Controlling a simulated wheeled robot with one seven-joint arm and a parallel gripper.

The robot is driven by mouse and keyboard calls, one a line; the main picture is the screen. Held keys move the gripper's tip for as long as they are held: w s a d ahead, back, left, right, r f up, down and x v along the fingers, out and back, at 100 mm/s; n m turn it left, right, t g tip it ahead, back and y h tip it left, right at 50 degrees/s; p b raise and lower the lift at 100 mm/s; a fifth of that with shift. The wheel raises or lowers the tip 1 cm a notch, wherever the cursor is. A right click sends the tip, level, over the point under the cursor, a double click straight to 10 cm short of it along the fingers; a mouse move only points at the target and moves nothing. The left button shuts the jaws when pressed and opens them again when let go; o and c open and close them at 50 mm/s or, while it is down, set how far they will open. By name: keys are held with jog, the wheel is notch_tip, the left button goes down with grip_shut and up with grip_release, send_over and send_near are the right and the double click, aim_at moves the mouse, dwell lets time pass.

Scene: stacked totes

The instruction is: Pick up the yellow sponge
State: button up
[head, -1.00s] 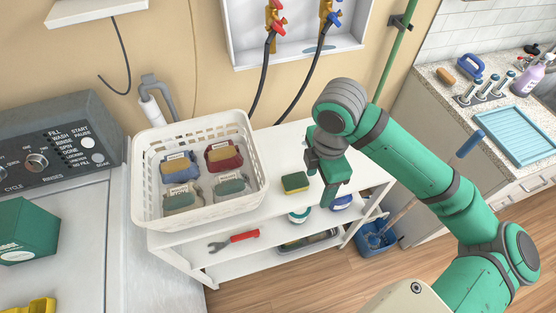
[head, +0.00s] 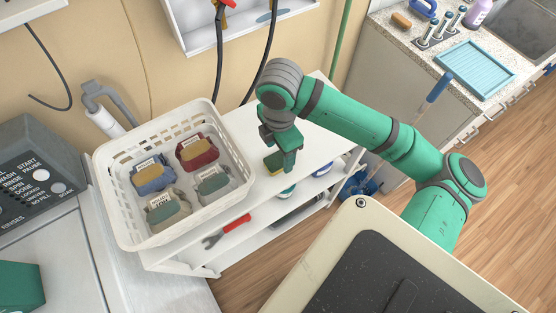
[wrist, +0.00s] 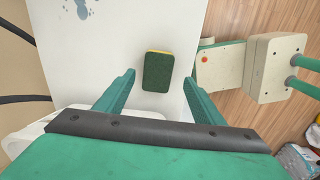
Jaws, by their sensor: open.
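The sponge (wrist: 157,72) lies on the white shelf top in the wrist view, its dark green side up and a thin yellow edge showing at the far side. It lies ahead of the fingertips, between the lines of the two fingers. In the head view the sponge (head: 270,164) is partly hidden behind my gripper (head: 289,166). My gripper is open and empty in the wrist view (wrist: 158,90), its two green fingers spread wide. I cannot tell from these views how high the fingertips are above the shelf.
A white basket (head: 118,211) with several labelled bundles stands on the shelf unit (head: 325,140), left of my gripper. A red-handled wrench (head: 236,223) and round containers lie on lower shelves. A counter with a blue tray (head: 474,70) is at the right.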

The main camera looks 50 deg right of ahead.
aim_at(278, 159)
jog(key=shift+w+f, duration=0.2)
jog(key=shift+f, duration=2.05)
jog(key=shift+w, duration=0.15)
jog(key=c, duration=1.1)
jog(key=shift+s+d, duration=0.1)
jog(key=shift+s, duration=0.1)
jog(key=shift+c, duration=0.2)
jog(key=shift+w, duration=0.1)
